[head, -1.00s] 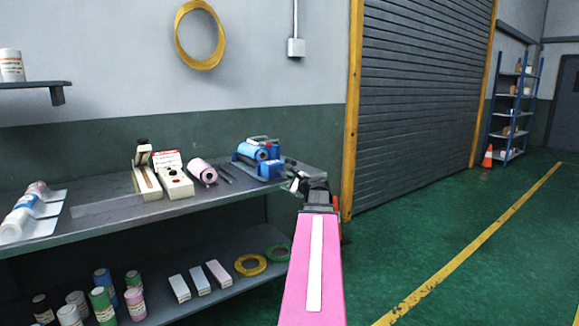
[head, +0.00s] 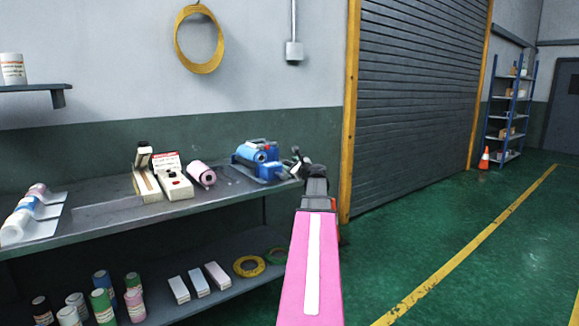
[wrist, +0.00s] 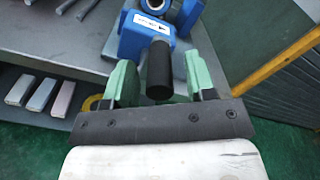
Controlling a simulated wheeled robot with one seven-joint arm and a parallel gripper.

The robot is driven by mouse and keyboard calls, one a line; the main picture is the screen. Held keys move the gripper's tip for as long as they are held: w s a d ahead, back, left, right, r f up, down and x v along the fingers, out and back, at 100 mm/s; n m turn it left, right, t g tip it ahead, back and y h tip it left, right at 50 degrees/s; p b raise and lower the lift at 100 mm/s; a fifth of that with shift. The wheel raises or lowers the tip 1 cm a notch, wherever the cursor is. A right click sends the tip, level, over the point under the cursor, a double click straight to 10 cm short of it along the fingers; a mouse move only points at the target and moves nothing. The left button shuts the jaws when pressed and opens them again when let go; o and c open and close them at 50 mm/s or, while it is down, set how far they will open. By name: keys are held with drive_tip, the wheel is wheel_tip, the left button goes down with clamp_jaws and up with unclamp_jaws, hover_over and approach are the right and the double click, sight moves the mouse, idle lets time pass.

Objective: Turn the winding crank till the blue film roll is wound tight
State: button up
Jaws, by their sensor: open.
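The blue winder (head: 270,170) stands at the right end of the workbench, with the blue film roll (head: 250,152) on it. In the wrist view the winder's blue body (wrist: 145,35) carries a white label with an arrow. The black crank grip (wrist: 160,72) lies between the green fingers of my gripper (wrist: 158,74). The fingers are open, one on each side of the grip, with gaps showing. In the head view my gripper (head: 302,163) is at the bench's right end, beside the winder. How tightly the film is wound is not clear.
A pink roll (head: 201,174) and a cream device (head: 172,178) stand left of the winder on the workbench (head: 100,222). A lower shelf holds bottles, small boxes and a yellow tape ring (head: 249,266). A yellow door post (head: 350,120) is close right of the bench; the green floor beyond is open.

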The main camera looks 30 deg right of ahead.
drive_tip(key=shift+w, duration=0.75)
drive_tip(key=shift+a, duration=0.1)
clamp_jaws()
drive_tip(key=d+f+m, duration=0.3)
drive_tip(key=f+m, duration=0.2)
drive_tip(key=m, duration=0.7)
drive_tip(key=d+f+m, duration=0.3)
drive_tip(key=f+m, duration=0.2)
drive_tip(key=m, duration=0.6)
drive_tip(key=shift+w+d+f+m, duration=0.2)
drive_tip(key=shift+f+m, duration=0.1)
drive_tip(key=shift+m, duration=0.1)
